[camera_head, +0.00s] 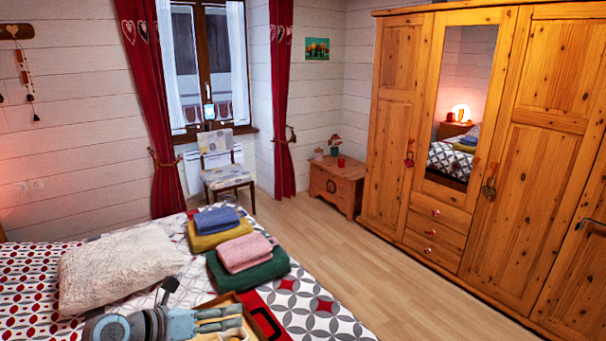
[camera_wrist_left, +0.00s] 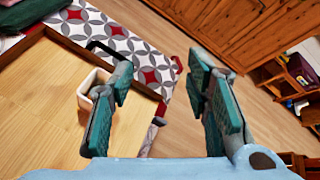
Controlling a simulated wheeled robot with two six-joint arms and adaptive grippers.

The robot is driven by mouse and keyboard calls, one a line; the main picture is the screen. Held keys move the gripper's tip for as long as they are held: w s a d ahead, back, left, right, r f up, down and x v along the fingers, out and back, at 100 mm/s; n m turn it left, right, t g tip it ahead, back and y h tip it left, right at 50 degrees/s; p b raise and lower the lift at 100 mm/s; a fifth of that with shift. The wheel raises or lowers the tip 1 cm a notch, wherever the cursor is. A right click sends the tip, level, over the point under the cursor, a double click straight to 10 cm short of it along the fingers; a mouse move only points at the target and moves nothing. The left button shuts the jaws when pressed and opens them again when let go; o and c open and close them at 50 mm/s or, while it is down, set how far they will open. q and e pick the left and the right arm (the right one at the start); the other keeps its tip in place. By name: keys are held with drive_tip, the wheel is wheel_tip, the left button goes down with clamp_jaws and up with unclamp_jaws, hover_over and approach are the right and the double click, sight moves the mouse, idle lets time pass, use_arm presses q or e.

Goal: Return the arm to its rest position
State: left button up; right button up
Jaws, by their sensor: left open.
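My left gripper (camera_head: 238,317) comes in low from the left in the head view, over the bed's front part and the wooden tray (camera_head: 270,318). Its two teal-padded fingers are apart. The left wrist view shows the same gripper (camera_wrist_left: 158,78) open, with nothing between the fingers. A pale cup (camera_wrist_left: 88,92) stands in the tray (camera_wrist_left: 45,95), beside the left finger and partly behind it. In the head view my gripper covers much of the tray, and the cup hardly shows. My right gripper is in neither view.
On the bed (camera_head: 330,320) are a fluffy cream pillow (camera_head: 120,265), blue and mustard folded towels (camera_head: 216,217), and pink and green ones (camera_head: 245,252). A wooden wardrobe (camera_head: 540,150) lines the right side. The floor (camera_head: 345,235) between bed and wardrobe is clear.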

use_arm(q)
drive_tip(key=s+d+r+n+t+h, duration=0.2)
drive_tip(key=d+r+n+t+h, duration=0.15)
drive_tip(key=r+t, duration=0.35)
drive_tip(key=s+a+r+n+t+y, duration=0.2)
drive_tip(key=a+r+n+t+y, duration=0.3)
drive_tip(key=n, duration=0.5)
drive_tip(key=s+a+f+n+g+y, duration=0.5)
drive_tip(key=a+f+n+y, duration=0.55)
drive_tip(key=n, duration=0.85)
drive_tip(key=s+f+n+g+y, duration=0.2)
drive_tip(key=s+f+n+g, duration=0.25)
drive_tip(key=s+f, duration=0.5)
drive_tip(key=s+d+f+g+h, duration=0.2)
drive_tip(key=s+d+f+g, duration=0.2)
drive_tip(key=s, duration=0.3)
drive_tip(key=s+d+f+g+h, duration=0.25)
drive_tip(key=s+f+g, duration=0.2)
drive_tip(key=s, duration=0.25)
wheel_tip(320, 180, down, 22)
drive_tip(key=s+a+n, duration=0.1)
drive_tip(key=s, duration=0.2)
drive_tip(key=s+f+g, duration=0.1)
drive_tip(key=s+f, duration=0.9)
drive_tip(key=s, duration=0.2)
drive_tip(key=shift+s+a+f+g, duration=0.35)
drive_tip(key=shift+a+g, duration=0.05)
